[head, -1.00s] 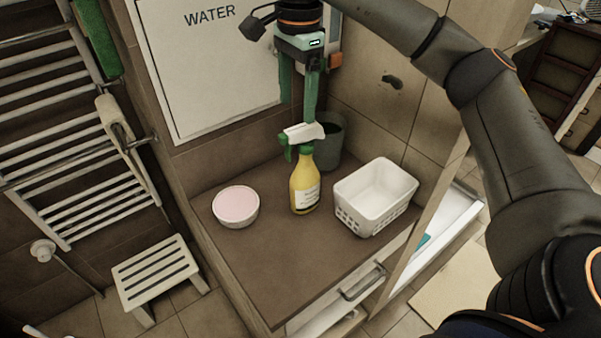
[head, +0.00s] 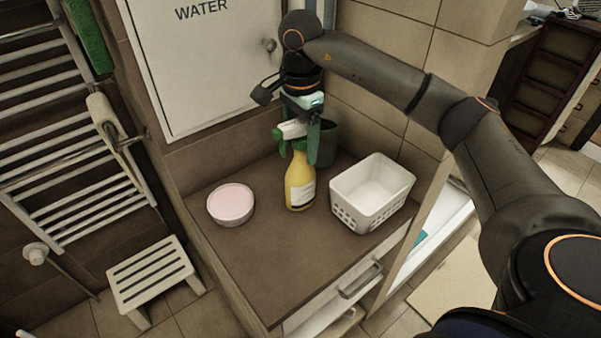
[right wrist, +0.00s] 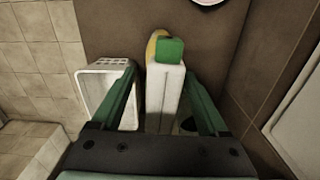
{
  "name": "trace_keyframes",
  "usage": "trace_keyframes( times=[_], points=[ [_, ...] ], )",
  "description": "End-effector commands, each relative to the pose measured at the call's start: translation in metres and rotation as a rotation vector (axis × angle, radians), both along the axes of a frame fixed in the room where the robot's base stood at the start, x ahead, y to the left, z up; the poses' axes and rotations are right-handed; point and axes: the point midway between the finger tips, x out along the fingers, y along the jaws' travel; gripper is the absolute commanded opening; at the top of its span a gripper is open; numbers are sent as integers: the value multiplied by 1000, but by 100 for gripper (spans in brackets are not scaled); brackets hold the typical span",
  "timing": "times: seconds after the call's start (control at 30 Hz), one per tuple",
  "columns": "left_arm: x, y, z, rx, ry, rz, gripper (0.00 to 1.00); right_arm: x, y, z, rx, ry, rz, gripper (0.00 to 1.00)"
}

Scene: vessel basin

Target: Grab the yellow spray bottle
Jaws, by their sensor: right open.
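The yellow spray bottle (head: 300,184) stands upright on the brown counter, with a white and green spray head. My right gripper (head: 298,150) is above it, pointing down, its green fingers around the level of the spray head. In the right wrist view the open fingers (right wrist: 165,95) lie on either side of the white spray head (right wrist: 166,88), with a gap at each side. The bottle's yellow body is mostly hidden under the head there. My left gripper is not in view.
A white basket (head: 372,192) stands close to the bottle's right, and a round bowl with a pink top (head: 231,203) to its left. A dark green cup (head: 328,143) stands behind the bottle. The counter front (head: 268,262) is clear.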

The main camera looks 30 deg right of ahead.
Motion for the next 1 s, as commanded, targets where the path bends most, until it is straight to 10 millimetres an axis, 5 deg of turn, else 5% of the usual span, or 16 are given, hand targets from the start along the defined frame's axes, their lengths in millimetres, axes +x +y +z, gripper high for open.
trace_keyframes(
  times=[0.3,1.0],
  points=[
    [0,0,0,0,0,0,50,0,0,-7,-1,-1,0,77],
    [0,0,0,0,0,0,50,0,0,-7,0,-1,1,0]
  ],
)
